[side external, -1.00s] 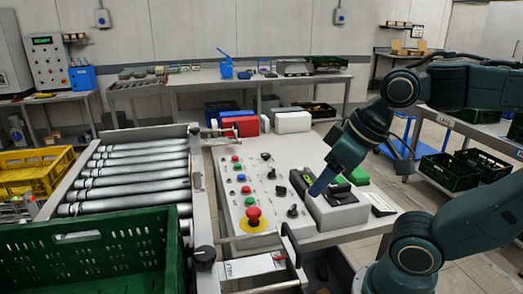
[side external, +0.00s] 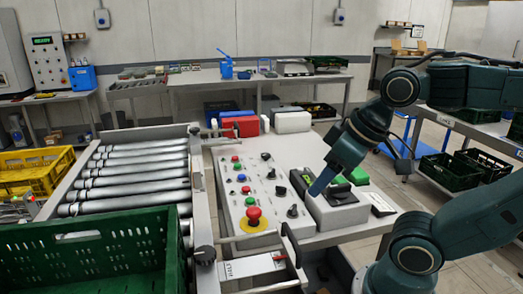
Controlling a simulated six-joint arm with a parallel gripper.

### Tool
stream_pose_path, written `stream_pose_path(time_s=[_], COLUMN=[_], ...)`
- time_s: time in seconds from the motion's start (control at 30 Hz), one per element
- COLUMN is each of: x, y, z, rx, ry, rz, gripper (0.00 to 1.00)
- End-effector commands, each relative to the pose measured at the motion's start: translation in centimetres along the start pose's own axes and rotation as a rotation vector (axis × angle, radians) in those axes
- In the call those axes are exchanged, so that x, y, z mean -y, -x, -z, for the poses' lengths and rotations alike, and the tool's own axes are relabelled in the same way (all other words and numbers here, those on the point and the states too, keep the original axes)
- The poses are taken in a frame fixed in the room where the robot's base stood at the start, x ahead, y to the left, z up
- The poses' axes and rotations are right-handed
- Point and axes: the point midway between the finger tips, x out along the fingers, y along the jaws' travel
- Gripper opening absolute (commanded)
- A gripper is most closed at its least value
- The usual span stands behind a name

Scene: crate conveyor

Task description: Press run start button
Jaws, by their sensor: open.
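My gripper (side external: 319,186) points down and left over a grey box (side external: 338,205) on the right of the control table; its tip is at the box's top. A bright green part (side external: 341,180) shows beside my gripper, partly hidden by it. I cannot read which is run start. A large red mushroom button (side external: 254,215) sits on a yellow plate at the front. Whether the tip touches anything is unclear.
Black knobs (side external: 292,211) stand between the buttons and the box. A roller conveyor (side external: 130,175) and a green crate (side external: 105,255) lie left. A red-and-white lever unit (side external: 255,270) is in front. A green block (side external: 357,176) stands behind the box.

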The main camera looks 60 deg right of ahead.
Motion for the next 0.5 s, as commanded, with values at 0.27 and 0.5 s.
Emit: stream_pose_path(time_s=[0.27, 0.5], x=[0.0, 0.0], y=[0.0, 0.0], z=[0.0, 0.0], rx=[0.0, 0.0], ry=[0.0, 0.0], rz=[0.0, 0.0], gripper=[0.0, 0.0])
